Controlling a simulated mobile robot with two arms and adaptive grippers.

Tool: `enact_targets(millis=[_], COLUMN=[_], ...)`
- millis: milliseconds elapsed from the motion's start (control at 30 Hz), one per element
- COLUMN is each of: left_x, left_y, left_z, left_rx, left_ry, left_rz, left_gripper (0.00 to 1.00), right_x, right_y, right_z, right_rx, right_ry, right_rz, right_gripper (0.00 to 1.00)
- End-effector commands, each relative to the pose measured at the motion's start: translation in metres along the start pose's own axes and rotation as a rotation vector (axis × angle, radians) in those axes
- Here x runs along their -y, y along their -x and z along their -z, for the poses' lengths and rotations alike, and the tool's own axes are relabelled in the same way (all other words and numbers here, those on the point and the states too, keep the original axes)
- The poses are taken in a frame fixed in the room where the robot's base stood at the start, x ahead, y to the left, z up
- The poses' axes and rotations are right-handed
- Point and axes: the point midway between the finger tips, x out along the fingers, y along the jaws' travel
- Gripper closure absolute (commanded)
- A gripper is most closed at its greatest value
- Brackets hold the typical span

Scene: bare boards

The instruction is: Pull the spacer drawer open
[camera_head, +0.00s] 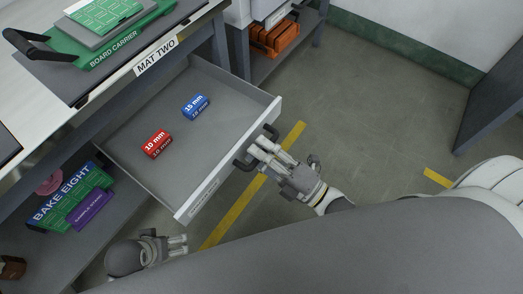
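The spacer drawer (127,141) is grey with a white front and stands well out from under the bench. Inside lie a red 10 mm spacer (157,144) and a blue 15 mm spacer (196,106), apart from each other. My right gripper (256,148) is at the drawer's dark handle (243,163), with its fingers around the bar; it appears shut on it. My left gripper (182,245) is low in the picture, below the drawer's near corner and clear of it. Its fingers are apart and nothing shows between them.
The bench top (25,108) holds a green board carrier (108,55) beside a MAT TWO label. A lower shelf holds a BAKE EIGHT box (67,205) and a purple box (92,211). Orange bins (274,39) stand on another shelf. The floor (370,110) to the right is clear.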

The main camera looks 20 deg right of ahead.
Motion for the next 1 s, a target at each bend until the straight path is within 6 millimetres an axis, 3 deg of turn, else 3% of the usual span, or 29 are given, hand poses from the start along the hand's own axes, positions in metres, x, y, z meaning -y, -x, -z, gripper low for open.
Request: enact_targets(millis=[233, 500, 700, 1000], left_x=[0.000, 0.000, 0.000, 0.000], left_y=[0.000, 0.000, 0.000, 0.000], left_z=[-0.001, 0.000, 0.000, 0.000], left_rx=[0.001, 0.001, 0.000, 0.000], left_ry=[0.000, 0.000, 0.000, 0.000], left_rz=[0.000, 0.000, 0.000, 0.000], left_gripper=[0.00, 0.00, 0.00, 0.00], right_x=[0.001, 0.001, 0.001, 0.000], right_y=[0.018, 0.076, 0.108, 0.121], right_z=[0.000, 0.000, 0.000, 0.000], right_rx=[0.002, 0.001, 0.000, 0.000], right_ry=[-0.002, -0.002, 0.000, 0.001], right_rz=[0.003, 0.005, 0.003, 0.000], right_gripper=[0.65, 0.65, 0.65, 0.65])
